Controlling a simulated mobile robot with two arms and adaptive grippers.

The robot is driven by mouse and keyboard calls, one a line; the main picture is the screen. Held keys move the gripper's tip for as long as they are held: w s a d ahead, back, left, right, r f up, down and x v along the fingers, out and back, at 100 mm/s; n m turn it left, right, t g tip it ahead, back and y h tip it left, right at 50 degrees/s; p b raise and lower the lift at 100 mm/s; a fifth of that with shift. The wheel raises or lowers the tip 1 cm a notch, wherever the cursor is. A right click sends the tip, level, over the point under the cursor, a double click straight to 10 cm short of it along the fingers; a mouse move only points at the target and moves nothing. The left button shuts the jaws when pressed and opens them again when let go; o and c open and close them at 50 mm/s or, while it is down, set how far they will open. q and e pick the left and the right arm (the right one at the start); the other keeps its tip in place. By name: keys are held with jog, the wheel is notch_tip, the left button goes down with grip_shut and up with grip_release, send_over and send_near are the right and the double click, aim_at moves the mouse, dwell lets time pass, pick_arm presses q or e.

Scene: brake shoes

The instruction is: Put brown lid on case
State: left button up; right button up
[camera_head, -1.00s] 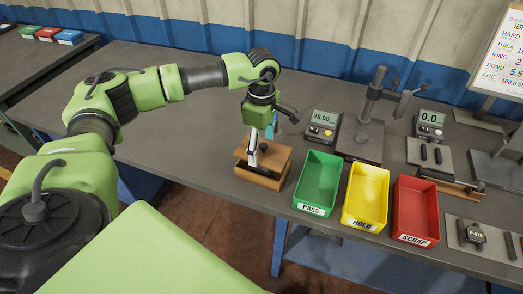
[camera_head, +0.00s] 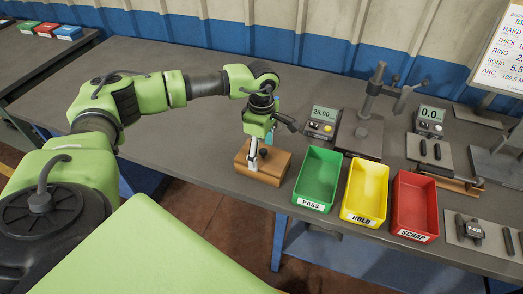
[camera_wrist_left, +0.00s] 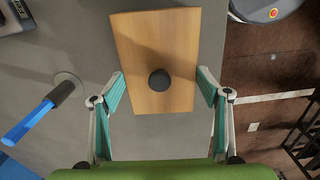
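The brown wooden case (camera_head: 268,177) stands near the front edge of the table, left of the green bin. The brown lid (camera_head: 282,158) lies on top of it and looks level and lined up. The lid also fills the upper middle of the left wrist view (camera_wrist_left: 155,35), with its round black knob (camera_wrist_left: 160,80) in the centre. My left gripper (camera_head: 256,162) is just above the lid. In the wrist view its fingers (camera_wrist_left: 160,80) are spread wide on either side of the knob, not touching it. My right gripper is not in view.
Green (camera_head: 318,180), yellow (camera_head: 365,191) and red (camera_head: 414,205) bins stand in a row to the right. A gauge with a display (camera_head: 323,122) stands behind the green bin. A blue-handled tool (camera_wrist_left: 38,117) is beside the case. The table is clear to the left.

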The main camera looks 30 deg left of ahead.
aim_at(262, 150)
pick_arm(q)
jog(key=o, duration=0.3)
jog(key=shift+o, duration=0.2)
jog(key=shift+r, duration=0.1)
jog(key=shift+r+p, duration=0.75)
jog(key=shift+r, duration=0.05)
notch_tip(262, 150, up, 12)
jog(key=b, duration=0.3)
jog(key=shift+f, duration=0.25)
